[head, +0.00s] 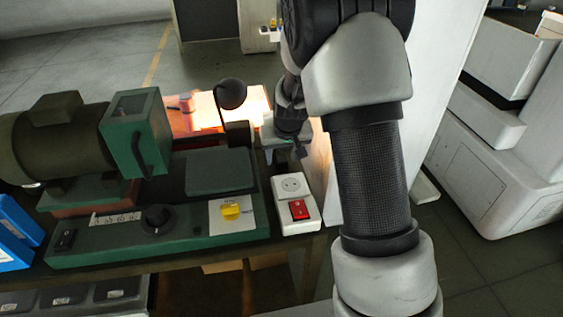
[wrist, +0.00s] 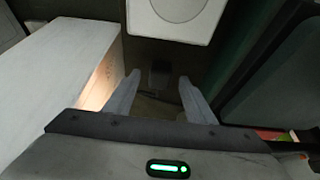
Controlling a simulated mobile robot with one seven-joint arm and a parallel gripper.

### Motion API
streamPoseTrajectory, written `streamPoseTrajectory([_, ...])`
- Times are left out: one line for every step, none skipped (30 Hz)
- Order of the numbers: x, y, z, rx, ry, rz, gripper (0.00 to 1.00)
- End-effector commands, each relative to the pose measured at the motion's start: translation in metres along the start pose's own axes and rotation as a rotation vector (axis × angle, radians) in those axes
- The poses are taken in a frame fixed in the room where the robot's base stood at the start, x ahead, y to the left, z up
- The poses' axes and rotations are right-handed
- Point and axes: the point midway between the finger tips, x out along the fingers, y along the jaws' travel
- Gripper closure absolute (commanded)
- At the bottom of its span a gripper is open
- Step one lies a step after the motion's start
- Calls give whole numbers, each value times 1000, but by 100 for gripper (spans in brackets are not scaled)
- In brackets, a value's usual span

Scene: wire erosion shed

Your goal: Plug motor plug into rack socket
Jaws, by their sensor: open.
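The socket box (head: 294,203) is white, with a round outlet (head: 291,183) and a red rocker switch (head: 299,209). It sits at the right end of the bench in the head view. Its round outlet face shows at the top of the wrist view (wrist: 177,8). My gripper (head: 298,145) is above the bench's right end, behind the socket box. In the wrist view its two pale fingers (wrist: 159,80) are apart. A small dark block (wrist: 160,74) shows beyond and between them; I cannot tell whether it is the motor plug. No plug is clearly recognisable.
A green machine with a dark motor (head: 62,138) fills the bench's left. Its base carries a knob and a yellow button (head: 231,211). A black lamp (head: 230,94) stands behind. A white cabinet (head: 440,95) stands close right of my arm; a white body also borders the wrist view's left (wrist: 60,75).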

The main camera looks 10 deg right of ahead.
Motion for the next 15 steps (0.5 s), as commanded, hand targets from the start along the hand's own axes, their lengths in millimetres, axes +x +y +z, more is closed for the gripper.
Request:
streamPoseTrajectory([0, 0, 0, 0, 1, 0, 50])
streamPoseTrajectory([0, 0, 0, 0, 1, 0, 50])
streamPoseTrajectory([0, 0, 0, 0, 1, 0, 50])
streamPoseTrajectory([0, 0, 0, 0, 1, 0, 50])
streamPoseTrajectory([0, 0, 0, 0, 1, 0, 50])
streamPoseTrajectory([0, 0, 0, 0, 1, 0, 50])
streamPoseTrajectory([0, 0, 0, 0, 1, 0, 50])
streamPoseTrajectory([0, 0, 0, 0, 1, 0, 50])
streamPoseTrajectory([0, 0, 0, 0, 1, 0, 52])
streamPoseTrajectory([0, 0, 0, 0, 1, 0, 57])
streamPoseTrajectory([0, 0, 0, 0, 1, 0, 62])
streamPoseTrajectory([0, 0, 0, 0, 1, 0, 69])
streamPoseTrajectory([0, 0, 0, 0, 1, 0, 74])
streamPoseTrajectory([0, 0, 0, 0, 1, 0, 79])
streamPoseTrajectory([0, 0, 0, 0, 1, 0, 85])
